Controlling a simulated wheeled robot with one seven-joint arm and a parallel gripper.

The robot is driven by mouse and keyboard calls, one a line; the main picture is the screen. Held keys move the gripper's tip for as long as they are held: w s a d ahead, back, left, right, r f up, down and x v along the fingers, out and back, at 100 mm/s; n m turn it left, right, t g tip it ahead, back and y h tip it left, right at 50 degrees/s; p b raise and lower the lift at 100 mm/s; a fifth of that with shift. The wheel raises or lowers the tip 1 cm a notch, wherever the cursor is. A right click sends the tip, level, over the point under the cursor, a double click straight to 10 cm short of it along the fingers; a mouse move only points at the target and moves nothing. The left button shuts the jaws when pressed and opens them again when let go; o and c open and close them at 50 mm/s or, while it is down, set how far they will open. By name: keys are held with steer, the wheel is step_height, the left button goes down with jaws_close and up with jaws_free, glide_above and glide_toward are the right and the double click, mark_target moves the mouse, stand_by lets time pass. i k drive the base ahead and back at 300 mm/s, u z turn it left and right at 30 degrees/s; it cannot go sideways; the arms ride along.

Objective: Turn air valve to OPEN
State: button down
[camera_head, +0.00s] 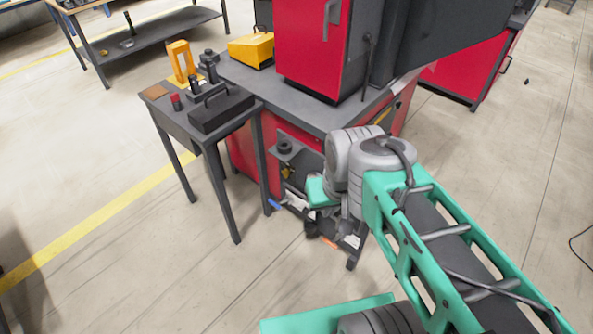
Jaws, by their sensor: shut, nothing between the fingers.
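The red machine cabinet (245,160) stands in the middle, with fittings on its front side. A small yellow part (288,172) sits low on that front under a dark round knob-like fitting (284,147). It may be the air valve, but it is too small to tell its setting. My arm reaches in from the lower right. My gripper (311,229) is a small dark shape below the wrist, low in front of the cabinet. It is shut and empty, apart from the yellow part. My wrist hides part of the cabinet front.
A small dark table (165,115) on the left holds a black toolbox (221,109), a yellow frame (181,62) and small parts. Blue and orange items (328,242) lie low by the cabinet near my gripper. Open floor lies at the front left.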

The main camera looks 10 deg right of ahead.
mark_target(287, 172)
steer(key=u, duration=2.6)
steer(key=i, duration=2.4)
steer(key=z, duration=3.2)
